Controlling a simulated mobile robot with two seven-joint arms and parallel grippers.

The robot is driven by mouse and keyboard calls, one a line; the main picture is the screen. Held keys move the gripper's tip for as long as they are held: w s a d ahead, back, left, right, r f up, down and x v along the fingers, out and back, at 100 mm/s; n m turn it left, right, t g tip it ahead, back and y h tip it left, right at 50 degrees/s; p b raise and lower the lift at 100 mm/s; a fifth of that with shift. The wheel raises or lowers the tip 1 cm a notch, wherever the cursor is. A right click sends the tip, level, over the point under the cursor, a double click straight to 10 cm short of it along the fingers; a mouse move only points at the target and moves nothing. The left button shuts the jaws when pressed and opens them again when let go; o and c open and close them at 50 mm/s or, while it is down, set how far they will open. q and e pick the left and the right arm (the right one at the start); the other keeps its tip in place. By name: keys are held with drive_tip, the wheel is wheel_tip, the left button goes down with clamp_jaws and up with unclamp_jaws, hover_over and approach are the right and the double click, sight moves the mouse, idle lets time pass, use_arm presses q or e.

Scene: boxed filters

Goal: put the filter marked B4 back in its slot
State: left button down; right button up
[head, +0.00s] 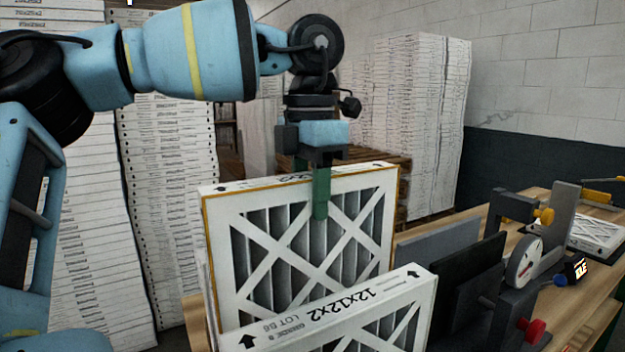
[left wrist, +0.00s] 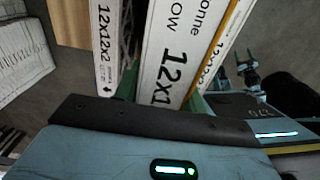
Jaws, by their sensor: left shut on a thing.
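My left gripper (head: 320,195) is above the tall white-framed pleated filter (head: 215,245), shut on its top edge, with one green finger down over its near face. This filter stands upright with a thin orange-yellow edge; I cannot read a B4 mark on it. In the left wrist view the green fingers sit either side of a white filter edge (left wrist: 172,50) printed "12x1", partly hidden by the gripper. A nearer filter (head: 330,312) marked "12x12x2" and "LOT B6" stands in front. The slot and the filters' lower parts are hidden. My right gripper is not in view.
Grey and black upright panels (head: 470,275) and a dial gauge (head: 525,262) stand to the right on a wooden bench (head: 570,305). Another filter (head: 597,235) lies flat at the far right. Tall stacks of boxed filters (head: 420,120) stand behind and to the left.

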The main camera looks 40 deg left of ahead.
sight(311, 235)
use_arm(q)
wheel_tip(311, 235, down, 2)
wheel_tip(311, 235, down, 9)
drive_tip(key=b, duration=0.3)
drive_tip(key=shift+r+b, duration=0.15)
drive_tip(key=shift+b, duration=0.2)
drive_tip(key=shift+f+b, duration=0.55)
drive_tip(key=shift+f, duration=0.55)
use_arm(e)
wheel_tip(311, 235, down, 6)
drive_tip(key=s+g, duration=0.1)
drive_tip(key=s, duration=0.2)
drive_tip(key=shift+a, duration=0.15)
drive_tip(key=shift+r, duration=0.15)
use_arm(q)
drive_tip(key=shift+f, duration=0.3)
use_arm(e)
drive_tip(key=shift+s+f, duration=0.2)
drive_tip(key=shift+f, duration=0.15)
use_arm(q)
drive_tip(key=c, duration=1.1)
unclamp_jaws()
drive_tip(key=shift+c, duration=0.2)
drive_tip(key=shift+r, duration=0.1)
